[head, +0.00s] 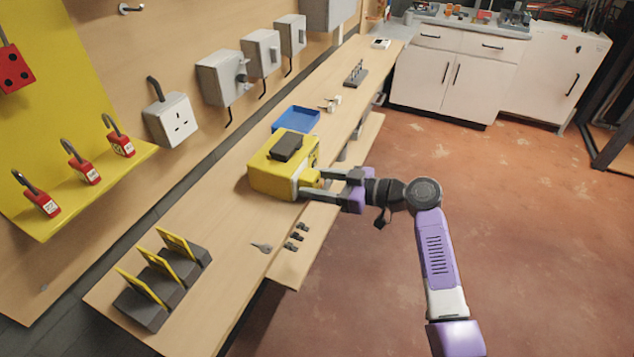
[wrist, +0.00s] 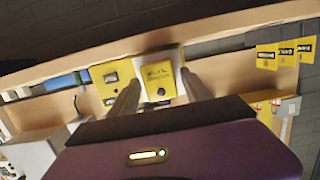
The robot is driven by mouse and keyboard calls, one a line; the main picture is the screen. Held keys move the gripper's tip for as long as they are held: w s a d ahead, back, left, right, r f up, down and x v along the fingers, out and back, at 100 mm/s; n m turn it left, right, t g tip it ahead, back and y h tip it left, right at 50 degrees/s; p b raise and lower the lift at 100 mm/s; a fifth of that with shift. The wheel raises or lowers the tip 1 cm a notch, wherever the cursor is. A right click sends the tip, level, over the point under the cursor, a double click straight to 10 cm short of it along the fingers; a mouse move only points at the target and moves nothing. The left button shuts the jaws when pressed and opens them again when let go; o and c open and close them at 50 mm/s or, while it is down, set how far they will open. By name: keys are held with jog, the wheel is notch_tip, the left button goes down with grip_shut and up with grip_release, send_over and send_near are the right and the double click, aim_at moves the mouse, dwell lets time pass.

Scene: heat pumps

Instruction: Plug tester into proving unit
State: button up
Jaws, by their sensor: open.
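A yellow box (head: 270,178) stands on the wooden bench with a dark block (head: 286,147) on top. In the wrist view the yellow front (wrist: 103,90) shows a dark-framed window. A lighter yellow panel (wrist: 158,76) with blurred print and a dark round spot shows between my fingers; I cannot tell whether it is a separate unit or part of the box. Which item is the tester and which the proving unit is not clear. My gripper (head: 312,183) is open at the box's right side, its fingers pointing at it. It also shows in the wrist view (wrist: 160,88). Contact is unclear.
A blue tray (head: 297,119) sits behind the box. A key (head: 262,247) and small black clips (head: 296,237) lie in front. Grey stands with yellow cards (head: 160,277) are at the near left. A socket (head: 172,121) and grey boxes line the wall. The floor at right is clear.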

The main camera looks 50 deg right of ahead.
jog(key=f+b+v, duration=0.2)
jog(key=v, duration=1.1)
jog(key=shift+s+d+f, duration=0.2)
jog(key=shift+s+f, duration=0.05)
jog(key=shift+s, duration=0.35)
dwell(0.4)
dwell(0.5)
jog(key=d+f+m+h, duration=0.3)
jog(key=d+m+h, duration=0.5)
jog(key=m+h, duration=0.3)
jog(key=s+a+r+n+y, duration=0.1)
jog(key=s+a+n+y, duration=0.1)
jog(key=s+a, duration=0.5)
jog(key=s+a+r+n+y, duration=0.1)
jog(key=s+a, duration=0.6)
jog(key=a, duration=0.8)
jog(key=s+a+r+n+y, duration=0.1)
jog(key=s+a+n, duration=0.3)
jog(key=s+a, duration=0.4)
jog(key=a+y, duration=0.1)
jog(key=a, duration=0.3)
jog(key=shift+y, duration=0.3)
